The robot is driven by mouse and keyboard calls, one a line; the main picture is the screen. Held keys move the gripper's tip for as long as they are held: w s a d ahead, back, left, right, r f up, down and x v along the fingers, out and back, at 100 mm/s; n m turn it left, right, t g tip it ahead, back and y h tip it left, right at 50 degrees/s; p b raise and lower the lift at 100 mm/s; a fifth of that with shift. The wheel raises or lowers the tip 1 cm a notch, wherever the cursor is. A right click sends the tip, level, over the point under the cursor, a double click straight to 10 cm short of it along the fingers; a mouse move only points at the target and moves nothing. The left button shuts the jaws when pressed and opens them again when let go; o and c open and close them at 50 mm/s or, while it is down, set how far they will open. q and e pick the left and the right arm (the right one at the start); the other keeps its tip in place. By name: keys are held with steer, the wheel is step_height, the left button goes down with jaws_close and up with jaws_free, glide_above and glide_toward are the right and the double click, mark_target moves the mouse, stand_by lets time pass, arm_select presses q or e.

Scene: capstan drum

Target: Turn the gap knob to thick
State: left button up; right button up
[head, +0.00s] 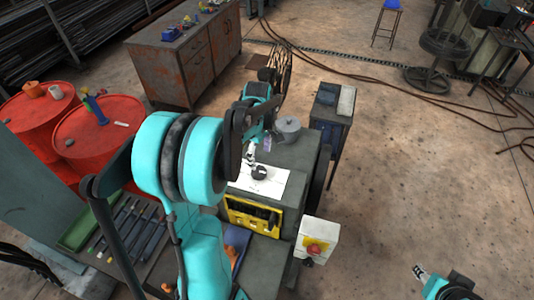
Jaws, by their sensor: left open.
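The gap knob (261,173) is a small dark round knob on a white plate (273,187) on top of the grey machine. Its pointer and any markings on the plate are too small to read. My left gripper (251,159) is just above and behind the knob, pointing down at the plate. It is open, and I cannot tell whether a finger touches the knob. My teal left arm hides part of the machine's left side. My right gripper (422,272) is at the lower right, far from the knob, and too small to read.
A grey lidded pot (287,130) stands on the machine behind the knob. A yellow-framed opening (252,215) and a white box with a red button (315,249) are at the front. Red drums (100,137) stand left. The floor at right is mostly clear.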

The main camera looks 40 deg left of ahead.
mark_target(259, 171)
arm_select(q)
steer(key=f, duration=0.1)
steer(key=s+f, duration=0.1)
steer(key=f, duration=0.1)
steer(key=shift+s+f, duration=0.3)
steer(key=shift+f, duration=0.1)
steer(key=f, duration=0.1)
steer(key=w+f, duration=0.1)
steer(key=f, duration=0.1)
steer(key=shift+s+f, duration=0.1)
steer(key=shift+f, duration=0.05)
steer(key=shift+s, duration=0.2)
steer(key=shift+w, duration=0.1)
steer(key=c, duration=1.1)
